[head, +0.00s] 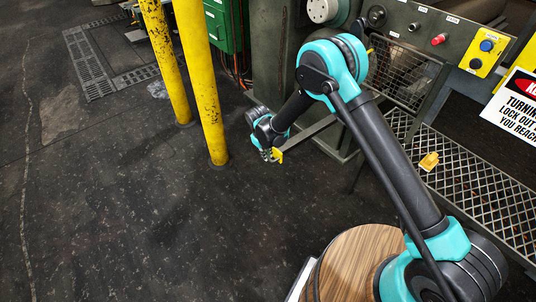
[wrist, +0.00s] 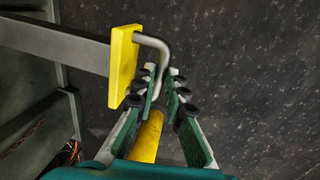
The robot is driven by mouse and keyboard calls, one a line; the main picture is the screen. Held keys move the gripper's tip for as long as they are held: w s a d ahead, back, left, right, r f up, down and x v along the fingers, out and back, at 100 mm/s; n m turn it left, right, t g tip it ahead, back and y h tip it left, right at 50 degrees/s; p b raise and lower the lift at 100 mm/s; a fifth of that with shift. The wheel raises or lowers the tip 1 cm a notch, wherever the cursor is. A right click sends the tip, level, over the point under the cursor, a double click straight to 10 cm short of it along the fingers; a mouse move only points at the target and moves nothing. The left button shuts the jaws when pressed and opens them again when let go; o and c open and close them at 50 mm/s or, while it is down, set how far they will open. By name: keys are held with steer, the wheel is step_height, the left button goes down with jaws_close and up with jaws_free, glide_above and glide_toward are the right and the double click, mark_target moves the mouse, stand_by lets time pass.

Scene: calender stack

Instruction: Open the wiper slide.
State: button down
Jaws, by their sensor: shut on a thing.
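The wiper slide is a flat grey bar (wrist: 55,45) with a yellow end plate (wrist: 122,65) and a bent metal handle (wrist: 153,42). In the head view the bar (head: 310,129) sticks out from the machine, with its yellow end (head: 278,155) beside my gripper (head: 268,153). In the wrist view my gripper (wrist: 163,77) is shut on the handle, its fingertips on either side of the rod's lower part. The machine end of the bar is partly hidden by my arm in the head view.
Two yellow posts (head: 204,85) stand left of my gripper. A control panel (head: 425,30) and mesh guard (head: 400,75) are at upper right. A mesh walkway (head: 480,195) with a small yellow object (head: 429,161) lies at right. The dark floor (head: 110,200) at left is clear.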

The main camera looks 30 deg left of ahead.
steer(key=c, duration=1.6)
jaws_free()
steer(key=r, duration=0.4)
steer(key=s+r, duration=0.1)
steer(key=r, duration=0.3)
steer(key=s+r, duration=0.1)
steer(key=r, duration=0.2)
steer(key=shift+a+r, duration=0.35)
steer(key=shift+r, duration=0.05)
